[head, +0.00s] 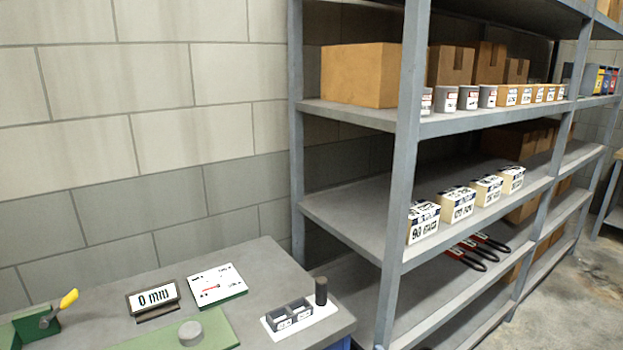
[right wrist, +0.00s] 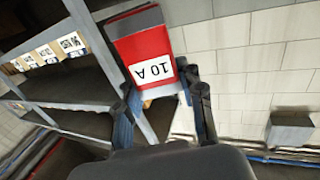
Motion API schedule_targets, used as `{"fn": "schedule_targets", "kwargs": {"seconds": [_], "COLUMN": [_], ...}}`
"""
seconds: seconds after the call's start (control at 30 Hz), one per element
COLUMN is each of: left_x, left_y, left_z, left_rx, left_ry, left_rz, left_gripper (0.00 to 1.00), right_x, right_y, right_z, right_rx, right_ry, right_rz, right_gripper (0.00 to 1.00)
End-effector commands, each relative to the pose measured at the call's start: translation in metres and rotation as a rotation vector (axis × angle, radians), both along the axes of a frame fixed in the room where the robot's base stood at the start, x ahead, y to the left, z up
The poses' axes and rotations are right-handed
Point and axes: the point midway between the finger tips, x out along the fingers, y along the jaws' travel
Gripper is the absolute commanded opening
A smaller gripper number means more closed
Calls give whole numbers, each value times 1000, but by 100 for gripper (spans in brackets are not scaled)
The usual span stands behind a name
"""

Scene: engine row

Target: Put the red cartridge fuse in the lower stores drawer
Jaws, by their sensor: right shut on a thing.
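The red cartridge fuse (right wrist: 142,45) shows in the right wrist view as a red block with a white label reading "10 A". My right gripper (right wrist: 158,88) is shut on it, one finger on each side, and holds it up in the air. Shelving and a block wall show behind it. Neither gripper nor the fuse shows in the head view. I cannot make out the lower stores drawer in either view. My left gripper is out of view.
A grey bench (head: 255,262) at the lower left holds a digital meter (head: 153,299), a dial gauge card (head: 215,285) and a white tray (head: 300,318) with small dark bins. Grey shelving (head: 408,150) with boxes stands at right. Bare concrete floor (head: 560,300) lies beyond it.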

Motion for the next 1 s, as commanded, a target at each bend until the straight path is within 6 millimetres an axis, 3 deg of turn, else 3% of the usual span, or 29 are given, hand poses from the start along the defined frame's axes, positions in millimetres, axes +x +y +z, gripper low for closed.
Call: {"fn": "schedule_targets", "kwargs": {"seconds": [0.03,0.1,0.2,0.3,0.7,0.97,1.0], "left_x": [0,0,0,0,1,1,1], "left_y": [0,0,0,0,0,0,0], "left_z": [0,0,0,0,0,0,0], "left_rx": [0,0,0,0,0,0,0], "left_ry": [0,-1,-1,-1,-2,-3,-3], "left_rz": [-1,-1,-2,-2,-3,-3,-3], "left_gripper": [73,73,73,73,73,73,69], "right_x": [-5,-12,-20,-27,-94,-107,-107], "right_y": [-22,-48,-75,-90,-94,-94,-94], "right_z": [-3,-6,-8,-11,-38,-39,-39], "right_rx": [4,3,2,1,1,1,3], "right_ry": [4,4,0,1,2,-5,-5], "right_rz": [-62,-132,-204,-241,-251,-252,-252], "right_gripper": [3,3,3,3,3,3,3]}}
